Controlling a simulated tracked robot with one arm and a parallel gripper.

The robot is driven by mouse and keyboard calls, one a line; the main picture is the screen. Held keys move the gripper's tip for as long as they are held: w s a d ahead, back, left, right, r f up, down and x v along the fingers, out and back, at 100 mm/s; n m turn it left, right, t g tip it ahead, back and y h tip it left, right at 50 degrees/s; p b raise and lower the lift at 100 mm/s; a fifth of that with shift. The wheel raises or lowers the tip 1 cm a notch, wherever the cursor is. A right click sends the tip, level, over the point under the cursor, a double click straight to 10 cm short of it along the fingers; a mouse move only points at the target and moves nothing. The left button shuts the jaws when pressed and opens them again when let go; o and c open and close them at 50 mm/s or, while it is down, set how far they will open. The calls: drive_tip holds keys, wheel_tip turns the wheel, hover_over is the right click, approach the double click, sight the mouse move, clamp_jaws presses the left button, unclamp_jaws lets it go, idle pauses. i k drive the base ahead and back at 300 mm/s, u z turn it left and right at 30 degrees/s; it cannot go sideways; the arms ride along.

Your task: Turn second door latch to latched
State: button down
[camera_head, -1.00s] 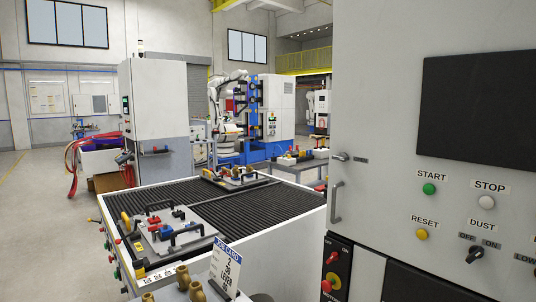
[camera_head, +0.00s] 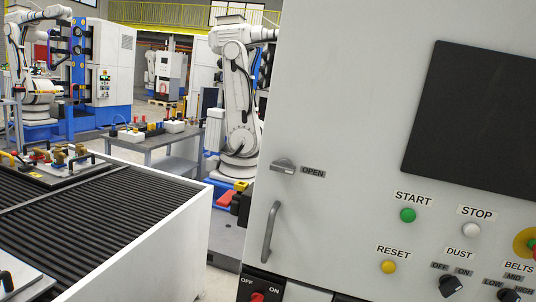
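A grey door latch (camera_head: 284,166) sits on the left edge of the large light grey cabinet (camera_head: 350,90), in the middle of the head camera view. I cannot tell from the frame whether this is the second door latch. A long vertical door handle (camera_head: 271,232) is below it. My gripper is not in view.
The cabinet carries a dark screen (camera_head: 470,115), START (camera_head: 408,215), STOP and RESET buttons and several knobs. A white-walled conveyor (camera_head: 150,245) stands at left. Behind are a white robot arm (camera_head: 238,110) and a grey table (camera_head: 150,141).

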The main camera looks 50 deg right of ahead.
sight(284, 165)
drive_tip(key=z, duration=0.5)
drive_tip(key=i, duration=1)
drive_tip(key=z, duration=0.7)
